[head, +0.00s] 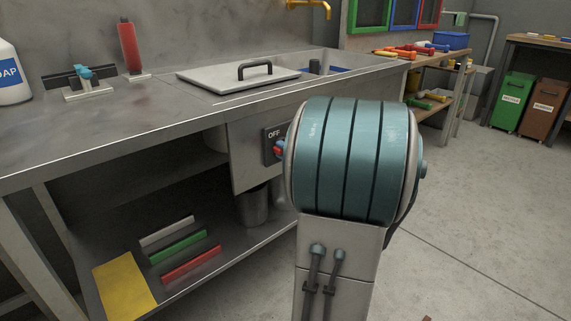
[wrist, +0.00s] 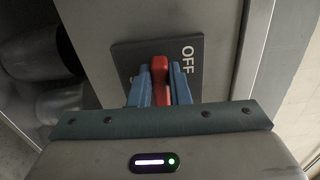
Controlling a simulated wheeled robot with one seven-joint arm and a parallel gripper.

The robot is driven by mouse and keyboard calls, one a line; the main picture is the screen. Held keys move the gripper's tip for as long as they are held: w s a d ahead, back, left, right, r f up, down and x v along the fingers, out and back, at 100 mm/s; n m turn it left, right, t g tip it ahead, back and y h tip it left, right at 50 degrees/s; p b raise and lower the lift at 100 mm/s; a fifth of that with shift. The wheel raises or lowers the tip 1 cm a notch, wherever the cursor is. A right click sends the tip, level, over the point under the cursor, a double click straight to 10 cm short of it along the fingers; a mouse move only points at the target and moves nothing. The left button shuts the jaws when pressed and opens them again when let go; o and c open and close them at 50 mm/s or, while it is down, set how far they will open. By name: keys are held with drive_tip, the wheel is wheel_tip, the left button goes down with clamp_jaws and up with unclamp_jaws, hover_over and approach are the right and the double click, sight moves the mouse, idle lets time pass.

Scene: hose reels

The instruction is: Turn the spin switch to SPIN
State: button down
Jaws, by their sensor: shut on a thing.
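The spin switch has a dark plate (head: 270,135) on the front panel below the sink counter, with the word OFF readable on it. The plate also shows in the wrist view (wrist: 190,65), where the other label is mostly covered. The red switch knob (wrist: 159,72) sits between the two blue fingers of my gripper (wrist: 160,88), which is shut on it.
A lidded sink (head: 240,78) is in the steel counter above the switch. A soap bottle (head: 12,75) and a red bottle (head: 130,47) stand on the counter. A lower shelf holds coloured bars and a yellow sheet (head: 124,284). The floor on the right is mostly clear.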

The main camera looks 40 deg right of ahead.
drive_tip(key=shift+f+n+b, duration=0.1)
drive_tip(key=shift+n+b, duration=0.3)
drive_tip(key=c, duration=1.4)
unclamp_jaws()
drive_tip(key=shift+o, duration=0.2)
drive_tip(key=s+d+p, duration=0.1)
drive_tip(key=s+p, duration=0.2)
drive_tip(key=s, duration=1)
drive_tip(key=shift+s, duration=0.4)
